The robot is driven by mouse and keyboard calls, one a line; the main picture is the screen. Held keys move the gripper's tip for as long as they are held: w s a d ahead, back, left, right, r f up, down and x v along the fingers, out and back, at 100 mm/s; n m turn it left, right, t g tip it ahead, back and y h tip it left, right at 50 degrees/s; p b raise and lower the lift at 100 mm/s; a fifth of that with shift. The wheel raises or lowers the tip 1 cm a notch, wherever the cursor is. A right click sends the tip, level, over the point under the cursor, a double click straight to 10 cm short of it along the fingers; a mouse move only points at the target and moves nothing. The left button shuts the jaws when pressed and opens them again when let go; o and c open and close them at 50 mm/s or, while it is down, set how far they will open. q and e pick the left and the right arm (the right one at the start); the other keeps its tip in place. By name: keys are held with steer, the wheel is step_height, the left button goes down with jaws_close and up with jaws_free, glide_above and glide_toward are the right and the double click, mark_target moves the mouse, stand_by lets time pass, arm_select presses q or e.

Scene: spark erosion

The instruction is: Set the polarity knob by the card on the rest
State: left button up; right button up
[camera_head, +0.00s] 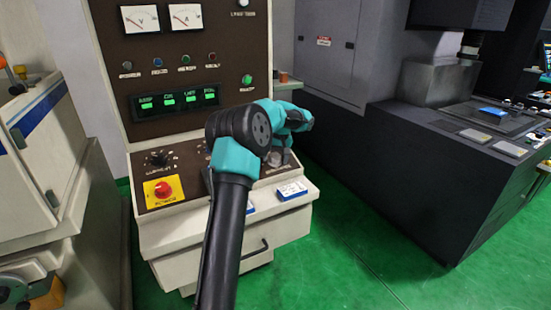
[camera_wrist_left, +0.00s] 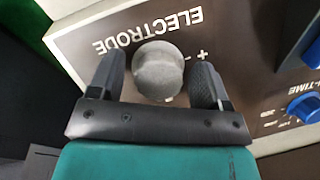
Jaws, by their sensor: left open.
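The grey round knob (camera_wrist_left: 158,68) sits on the dark panel under the word ELECTRODE, upside down in the left wrist view, with + and - marks beside it. My left gripper (camera_wrist_left: 160,80) is open, one finger on each side of the knob, with a small gap showing. My right gripper is out of view.
A red stop button on a yellow plate (camera_head: 163,190) is at the console's left. A dark machine (camera_head: 420,170) stands at the right. Green floor (camera_head: 350,255) lies in front.

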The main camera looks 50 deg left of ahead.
arm_select(q)
steer(key=shift+f, duration=0.1)
steer(key=shift+c, duration=0.4)
steer(key=c, duration=0.8)
